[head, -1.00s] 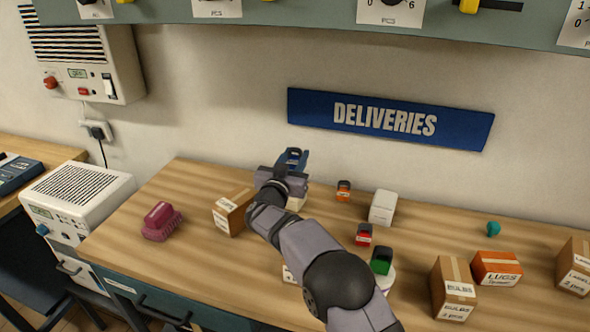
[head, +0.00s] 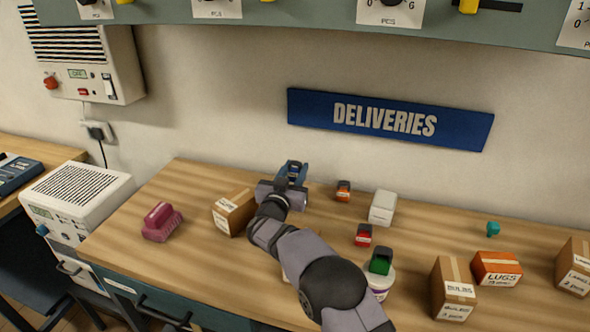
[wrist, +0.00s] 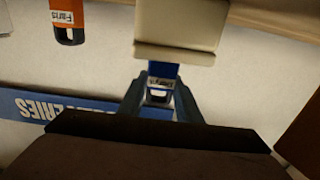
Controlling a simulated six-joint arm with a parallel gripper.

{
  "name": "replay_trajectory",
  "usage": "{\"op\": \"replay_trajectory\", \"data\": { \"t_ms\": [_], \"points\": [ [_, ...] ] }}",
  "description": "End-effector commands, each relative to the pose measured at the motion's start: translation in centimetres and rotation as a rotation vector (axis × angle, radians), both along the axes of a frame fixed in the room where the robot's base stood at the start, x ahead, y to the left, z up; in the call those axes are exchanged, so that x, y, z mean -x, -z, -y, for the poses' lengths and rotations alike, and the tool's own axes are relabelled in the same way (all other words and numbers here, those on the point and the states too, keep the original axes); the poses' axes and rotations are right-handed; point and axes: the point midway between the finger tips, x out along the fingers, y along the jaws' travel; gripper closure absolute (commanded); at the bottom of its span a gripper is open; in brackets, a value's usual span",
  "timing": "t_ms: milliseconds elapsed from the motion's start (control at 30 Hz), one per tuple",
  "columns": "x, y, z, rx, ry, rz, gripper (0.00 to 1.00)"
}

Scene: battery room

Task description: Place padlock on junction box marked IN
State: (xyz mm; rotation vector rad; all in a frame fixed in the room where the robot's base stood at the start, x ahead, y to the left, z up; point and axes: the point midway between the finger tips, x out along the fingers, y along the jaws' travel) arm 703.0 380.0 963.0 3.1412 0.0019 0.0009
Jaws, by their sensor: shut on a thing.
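My gripper (head: 292,170) is over the back of the bench, below the DELIVERIES sign. In the wrist view its fingers (wrist: 160,100) are shut on a small blue padlock (wrist: 162,72) with a white label I cannot read. A cream box (wrist: 180,28) is right by the padlock in the wrist view; whether they touch I cannot tell. My arm covers this box in the head view. A white box (head: 383,207) stands farther right. I can read no IN mark on either box.
An orange padlock (head: 343,190) stands at the back, a red one (head: 363,235) in front, and a green one (head: 380,260) on a round white tub. A cardboard box (head: 234,213) is close left of my arm. Cartons (head: 455,285) stand at right.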

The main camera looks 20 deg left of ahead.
Motion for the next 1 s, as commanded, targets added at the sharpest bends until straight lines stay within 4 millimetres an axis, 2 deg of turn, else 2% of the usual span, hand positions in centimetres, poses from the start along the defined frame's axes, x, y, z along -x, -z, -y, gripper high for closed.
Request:
{"op": "replay_trajectory", "data": {
  "t_ms": [400,433,500,800,1000],
  "points": [
    [0.0,1.0,0.0,0.002,0.0,-0.002,0.94],
    [0.0,1.2,0.0,0.003,0.0,-0.004,0.62],
    [0.0,1.3,0.0,0.004,0.0,-0.006,0.5],
    [0.1,1.5,0.1,0.007,-0.001,-0.011,0.5],
    [0.1,0.1,0.0,0.006,-0.001,-0.011,0.5]
  ]
}}
